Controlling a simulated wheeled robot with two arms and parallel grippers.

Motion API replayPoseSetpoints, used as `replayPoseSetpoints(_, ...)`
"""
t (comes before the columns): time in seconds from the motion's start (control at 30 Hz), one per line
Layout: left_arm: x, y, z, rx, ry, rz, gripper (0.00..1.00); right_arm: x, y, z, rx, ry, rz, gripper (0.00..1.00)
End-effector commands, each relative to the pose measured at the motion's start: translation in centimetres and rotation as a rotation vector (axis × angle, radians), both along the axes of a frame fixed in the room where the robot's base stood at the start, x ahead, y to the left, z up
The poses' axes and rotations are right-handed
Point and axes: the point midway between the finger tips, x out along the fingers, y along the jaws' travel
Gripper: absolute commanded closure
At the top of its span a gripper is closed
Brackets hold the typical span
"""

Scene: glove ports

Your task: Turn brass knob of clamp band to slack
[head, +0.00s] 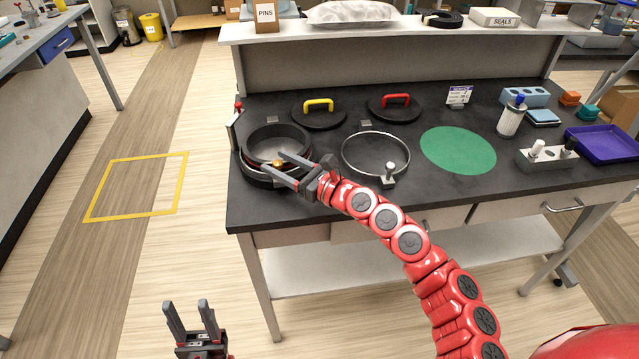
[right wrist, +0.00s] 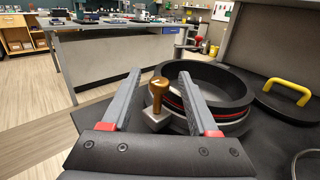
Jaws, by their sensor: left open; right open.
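The brass knob (head: 278,163) stands at the front of the clamp band on the left black round port (head: 262,138). In the right wrist view the knob (right wrist: 158,88) rises upright from a small grey block, in front of the black ring (right wrist: 205,80) with a red line around its side. My right gripper (head: 262,160) is open, its fingers on either side of the knob with visible gaps; they also show in the right wrist view (right wrist: 160,74). Contact cannot be seen. My left gripper (head: 188,307) is open and empty over the floor, away from the bench.
A loose silver ring (head: 345,143) with a pale-topped knob lies right of the port. Lids with yellow (head: 319,104) and red (head: 396,98) handles lie behind. A green disc (head: 457,150), white bottle (head: 512,117) and purple tray (head: 606,143) are further right.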

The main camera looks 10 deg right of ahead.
Motion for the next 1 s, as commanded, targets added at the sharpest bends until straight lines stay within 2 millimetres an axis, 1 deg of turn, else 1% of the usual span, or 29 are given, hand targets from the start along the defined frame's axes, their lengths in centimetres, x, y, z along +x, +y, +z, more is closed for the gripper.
replayPoseSetpoints(0.03, 0.0, 0.0, -0.2, 0.0, 0.0, 0.0, 0.5, -0.7, -1.2, -0.3, -0.003, 0.001, -0.006, 0.4)
replayPoseSetpoints(0.1, 0.0, 0.0, -0.3, 0.0, 0.0, 0.0, 0.5, -1.8, -2.0, -0.3, -0.001, 0.003, -0.003, 0.4)
replayPoseSetpoints(0.23, 0.0, 0.0, -0.4, 0.0, 0.0, 0.0, 0.5, -3.5, -3.8, -0.1, -0.001, 0.001, -0.003, 0.4)
replayPoseSetpoints(0.5, 0.0, 0.0, -1.2, 0.0, 0.0, 0.0, 0.5, -6.8, -7.4, -0.3, -0.001, 0.002, -0.004, 0.4)
replayPoseSetpoints(0.6, 0.0, 0.0, -1.4, 0.0, 0.0, 0.0, 0.5, -7.8, -8.3, -0.2, -0.001, 0.002, -0.001, 0.4)
replayPoseSetpoints(0.77, 0.0, 0.0, -1.7, 0.0, 0.0, 0.0, 0.5, -8.8, -9.5, -0.1, 0.001, 0.002, -0.004, 0.4)
replayPoseSetpoints(1.0, 0.0, 0.0, -1.7, 0.0, 0.0, 0.0, 0.5, -9.3, -9.8, -0.1, 0.001, 0.002, -0.001, 0.4)
